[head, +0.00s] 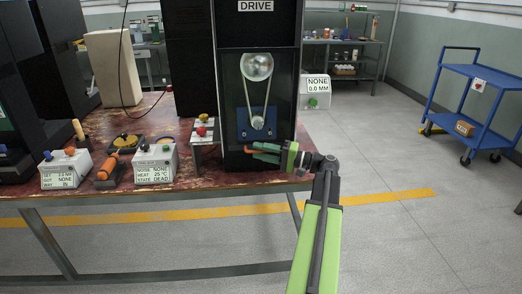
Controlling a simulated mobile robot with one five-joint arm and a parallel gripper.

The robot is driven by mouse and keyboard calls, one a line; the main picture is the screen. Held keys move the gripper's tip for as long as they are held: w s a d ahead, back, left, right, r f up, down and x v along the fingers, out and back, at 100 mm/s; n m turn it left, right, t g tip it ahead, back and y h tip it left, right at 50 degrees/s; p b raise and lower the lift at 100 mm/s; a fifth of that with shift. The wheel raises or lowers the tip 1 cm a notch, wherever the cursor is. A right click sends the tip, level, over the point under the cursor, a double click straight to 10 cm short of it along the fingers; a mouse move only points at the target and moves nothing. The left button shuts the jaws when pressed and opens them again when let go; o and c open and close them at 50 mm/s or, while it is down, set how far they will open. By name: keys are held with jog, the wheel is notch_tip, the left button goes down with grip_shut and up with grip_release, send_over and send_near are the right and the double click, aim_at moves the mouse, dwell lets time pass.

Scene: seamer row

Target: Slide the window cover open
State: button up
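The tall black cabinet labelled DRIVE (228,120) stands on the bench. Its front shows two silver pulleys, the upper pulley (257,66) and a smaller lower one (257,122), joined by a belt in front of a blue plate (243,127). I cannot make out a separate window cover over them. My gripper (258,151) reaches in from the right at the cabinet's lower front, its green fingers pointing left. A small orange piece (249,151) shows at the fingertips. I cannot tell whether the fingers hold it or only overlap it.
Left on the bench (220,187) are a white box with a STATE readout (156,165), another labelled box (66,170), an orange-handled tool (107,168) and a box with a red knob (202,131). A blue cart (480,75) stands right. The floor right of my arm is clear.

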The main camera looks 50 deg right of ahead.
jog(key=shift+w+a, duration=0.2)
jog(key=shift+w, duration=0.1)
grip_shut()
dwell(1.2)
